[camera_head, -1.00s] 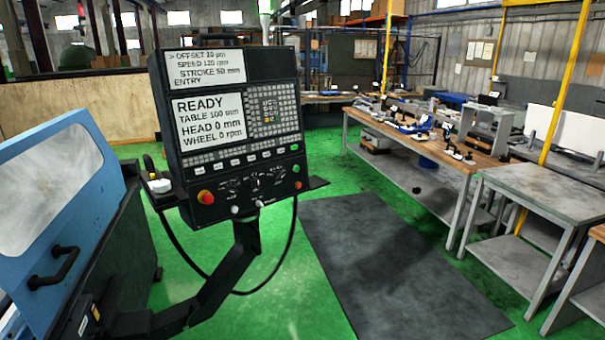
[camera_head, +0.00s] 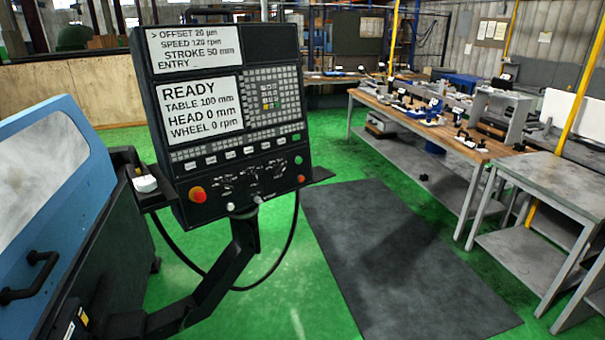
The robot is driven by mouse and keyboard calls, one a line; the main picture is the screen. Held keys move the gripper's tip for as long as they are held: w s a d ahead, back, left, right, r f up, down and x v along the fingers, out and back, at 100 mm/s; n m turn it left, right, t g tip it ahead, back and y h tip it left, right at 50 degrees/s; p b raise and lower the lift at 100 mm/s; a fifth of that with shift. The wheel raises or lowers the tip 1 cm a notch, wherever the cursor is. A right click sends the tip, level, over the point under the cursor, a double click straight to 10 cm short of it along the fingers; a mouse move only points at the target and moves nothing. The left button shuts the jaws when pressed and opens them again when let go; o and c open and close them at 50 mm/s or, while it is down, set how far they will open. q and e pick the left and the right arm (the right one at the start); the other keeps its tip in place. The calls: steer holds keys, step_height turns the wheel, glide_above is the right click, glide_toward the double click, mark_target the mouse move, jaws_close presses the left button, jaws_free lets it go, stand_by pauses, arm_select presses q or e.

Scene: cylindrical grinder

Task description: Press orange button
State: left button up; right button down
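The control panel (camera_head: 228,115) stands upright on a dark arm in the left middle of the view, facing me. From this distance I cannot tell the small one's exact colour. The upper screen (camera_head: 194,48) lists offset, speed and stroke; the lower screen (camera_head: 200,110) reads READY. Neither of my grippers is in view.
A blue machine cover (camera_head: 75,170) with a dark handle stands at the left. A small shelf (camera_head: 157,190) with a white-topped item juts beside the panel. A dark mat (camera_head: 395,260) lies on the green floor at right. Workbenches (camera_head: 550,185) line the right side.

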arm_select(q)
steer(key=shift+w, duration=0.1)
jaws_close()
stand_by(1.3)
